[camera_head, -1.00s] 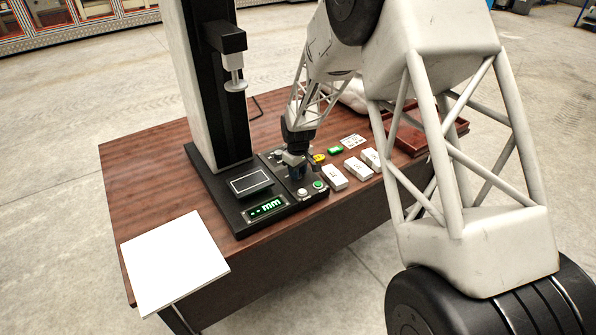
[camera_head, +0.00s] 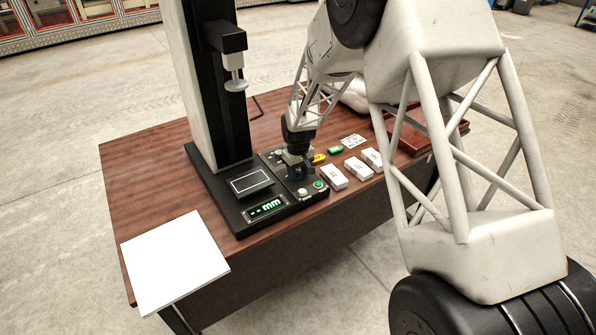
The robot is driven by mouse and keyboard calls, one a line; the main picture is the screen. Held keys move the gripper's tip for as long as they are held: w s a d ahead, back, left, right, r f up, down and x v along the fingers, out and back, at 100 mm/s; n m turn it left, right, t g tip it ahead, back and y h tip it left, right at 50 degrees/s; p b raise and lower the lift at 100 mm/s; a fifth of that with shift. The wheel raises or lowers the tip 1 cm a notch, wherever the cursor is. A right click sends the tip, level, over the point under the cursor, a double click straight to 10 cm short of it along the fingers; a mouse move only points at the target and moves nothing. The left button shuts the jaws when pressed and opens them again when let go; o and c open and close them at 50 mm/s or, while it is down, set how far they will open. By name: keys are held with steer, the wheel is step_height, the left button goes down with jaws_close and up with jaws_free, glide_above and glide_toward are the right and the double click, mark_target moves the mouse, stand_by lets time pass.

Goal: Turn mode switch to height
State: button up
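The black control panel (camera_head: 322,194) lies at the base of the dark column on the wooden table. Its green display (camera_head: 265,208) reads "--mm". A grey knob (camera_head: 279,153) shows at the panel's back, left of my gripper. My gripper (camera_head: 298,174) points down over the middle of the panel, very low and close to its surface. The fingers are small and dark here, and I cannot tell whether they are open or shut. The gripper hides the part of the panel under it, so I cannot make out the mode switch or any contact with it.
A green button (camera_head: 319,184) and a pale button (camera_head: 302,193) sit at the panel's front. A red-brown tray (camera_head: 412,138) is farther right. A white sheet (camera_head: 175,262) lies at front left.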

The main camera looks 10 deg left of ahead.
mark_target(298, 172)
steer(key=shift+o, duration=0.7)
steer(key=shift+r, duration=0.1)
steer(key=shift+r, duration=3.8)
